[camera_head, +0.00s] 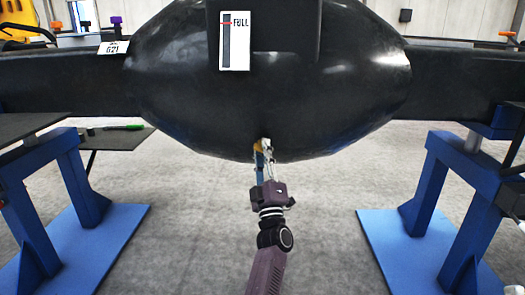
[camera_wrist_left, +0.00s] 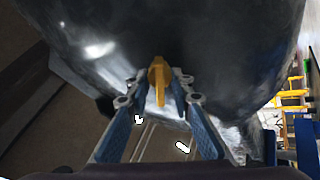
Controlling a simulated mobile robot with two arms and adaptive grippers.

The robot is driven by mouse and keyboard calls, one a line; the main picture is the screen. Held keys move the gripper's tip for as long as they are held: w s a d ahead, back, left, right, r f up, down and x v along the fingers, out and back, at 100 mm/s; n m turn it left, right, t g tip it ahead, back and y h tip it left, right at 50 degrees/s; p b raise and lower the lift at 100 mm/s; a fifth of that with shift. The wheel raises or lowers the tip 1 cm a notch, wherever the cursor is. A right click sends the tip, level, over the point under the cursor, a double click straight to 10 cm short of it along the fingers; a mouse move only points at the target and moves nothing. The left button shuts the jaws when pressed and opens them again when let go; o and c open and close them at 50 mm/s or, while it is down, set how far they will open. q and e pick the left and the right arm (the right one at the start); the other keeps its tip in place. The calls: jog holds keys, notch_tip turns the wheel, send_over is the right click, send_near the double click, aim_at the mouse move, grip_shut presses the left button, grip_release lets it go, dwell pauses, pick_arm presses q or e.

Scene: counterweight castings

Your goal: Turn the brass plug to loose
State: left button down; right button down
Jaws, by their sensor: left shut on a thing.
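The brass plug (camera_head: 259,144) sits on the underside of a big black rounded casting (camera_head: 180,95), near its lowest point. In the left wrist view the plug (camera_wrist_left: 158,76) shows as a yellow-gold handle-like piece standing out from the dark surface. My left gripper (camera_head: 264,157) reaches up from below and is shut on the plug. In the left wrist view its blue-padded fingers (camera_wrist_left: 154,88) lie on either side of the plug. The fingers partly cover the plug in the head view. My right gripper is not in view.
Blue stands (camera_head: 75,175) and (camera_head: 430,190) flank the casting on blue floor plates. A white gauge marked FULL (camera_head: 243,50) is on its front. A white tag (camera_head: 113,47) sits at upper left. The grey floor between the stands is clear.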

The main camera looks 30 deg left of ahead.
pick_arm(q)
jog(key=shift+f, duration=0.2)
jog(key=c, duration=2.1)
grip_release()
jog(key=shift+r, duration=0.1)
jog(key=shift+m, duration=0.3)
